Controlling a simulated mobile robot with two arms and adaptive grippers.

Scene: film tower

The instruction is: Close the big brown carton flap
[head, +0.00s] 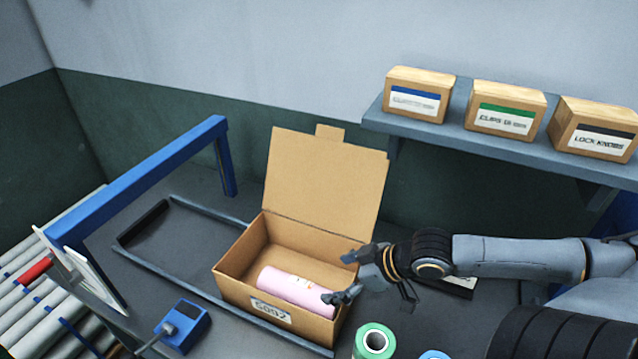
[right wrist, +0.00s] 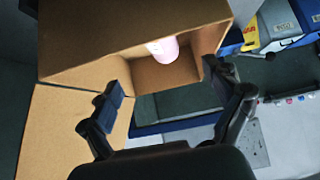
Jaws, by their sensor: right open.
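The brown carton (head: 232,291) stands on the dark bench with its big flap (head: 325,180) raised upright at the back edge. A small tab sticks up from the flap's top. A pink roll (head: 290,287) lies inside the carton. My right gripper (head: 343,278) is open and empty at the carton's right side, its fingers near the right wall. In the right wrist view the open fingers (right wrist: 163,83) show in front of the carton (right wrist: 120,38), with the flap (right wrist: 68,135) at lower left and the pink roll (right wrist: 163,48) inside. My left gripper is not in view.
A blue frame (head: 150,175) and a dark tray (head: 180,235) are left of the carton. A blue device (head: 185,322) and a green roll (head: 374,342) are in front. A shelf (head: 480,145) with labelled boxes overhangs at the upper right. Rollers (head: 30,310) lie at far left.

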